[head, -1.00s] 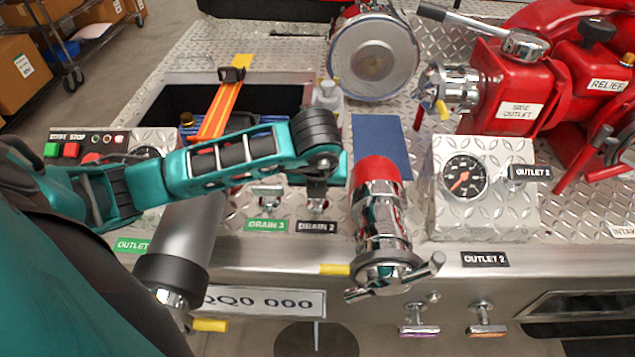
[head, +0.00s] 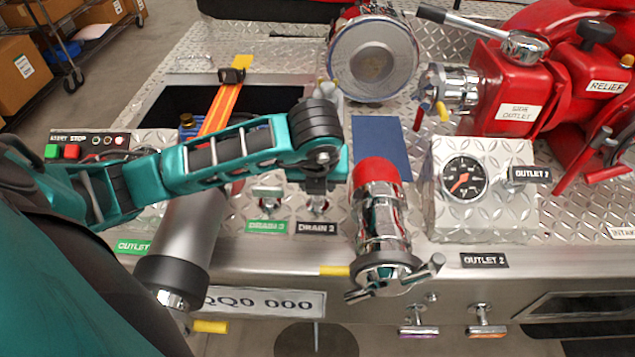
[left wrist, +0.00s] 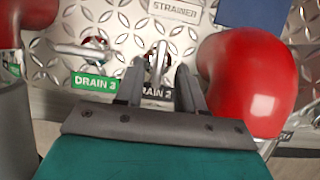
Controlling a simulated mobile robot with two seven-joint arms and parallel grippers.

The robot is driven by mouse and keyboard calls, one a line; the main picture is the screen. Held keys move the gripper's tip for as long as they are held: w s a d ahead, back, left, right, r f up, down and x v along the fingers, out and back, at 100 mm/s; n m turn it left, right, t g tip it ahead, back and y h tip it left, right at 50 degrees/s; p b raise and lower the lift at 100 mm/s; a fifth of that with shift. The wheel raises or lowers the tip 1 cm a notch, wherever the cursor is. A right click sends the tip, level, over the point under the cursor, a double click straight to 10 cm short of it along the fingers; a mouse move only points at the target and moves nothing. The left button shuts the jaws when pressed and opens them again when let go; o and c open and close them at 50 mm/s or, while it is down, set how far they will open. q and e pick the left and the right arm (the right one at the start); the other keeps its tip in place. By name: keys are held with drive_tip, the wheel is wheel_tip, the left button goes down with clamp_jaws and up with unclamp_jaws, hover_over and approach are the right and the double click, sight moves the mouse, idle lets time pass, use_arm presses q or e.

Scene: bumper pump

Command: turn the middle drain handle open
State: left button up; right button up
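The DRAIN 2 handle (head: 317,206) is a small chrome lever on the diamond-plate panel, above its black DRAIN 2 label (head: 316,228). In the left wrist view the handle (left wrist: 158,64) points roughly along the fingers and shows between their tips. My left gripper (head: 318,184) is just over it, with its fingers (left wrist: 161,72) apart on either side. I cannot tell whether they touch the handle. The DRAIN 3 handle (left wrist: 85,50), with a green label (left wrist: 95,81), lies crosswise to the left. My right gripper is in neither view.
A red-capped chrome outlet pipe (head: 380,215) stands close to the right of the gripper. A grey cylinder (head: 185,240) stands to the left. A gauge box (head: 485,215) is farther right, and a blue plate (head: 381,147) lies behind.

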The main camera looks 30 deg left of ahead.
use_arm(q)
drive_tip(key=p+v, duration=0.2)
drive_tip(key=v, duration=0.8)
drive_tip(key=shift+r, duration=0.2)
drive_tip(key=shift+d, duration=0.1)
